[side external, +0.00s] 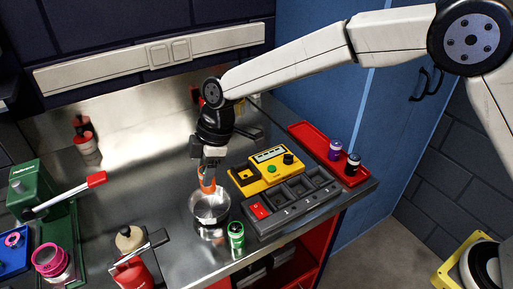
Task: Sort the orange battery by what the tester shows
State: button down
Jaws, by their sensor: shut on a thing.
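An orange battery (207,184) is held upright in my gripper (209,168), which is shut on it. Its lower end is over the mouth of a round metal bowl (197,213); I cannot tell whether it touches the bowl. The yellow tester (248,187) lies to the right of my gripper, with a green button, a black knob and a pale display strip (268,155). The display is too small to read. A dark grey sorter (265,229) with several compartments and a red switch lies in front of the tester.
A green battery (236,235) stands beside the bowl. A red tray (306,133) at the right bears a purple battery (335,149) and a black one (352,164). A red bottle (132,271), pink rings (49,259) and a green press (32,183) stand left.

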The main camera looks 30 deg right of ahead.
aim_at(210, 191)
dwell(0.7)
jog(key=shift+f, duration=0.95)
jog(key=shift+f, duration=2.5)
dwell(2.6)
jog(key=shift+c, duration=0.8)
grip_release()
jog(key=v, duration=0.8)
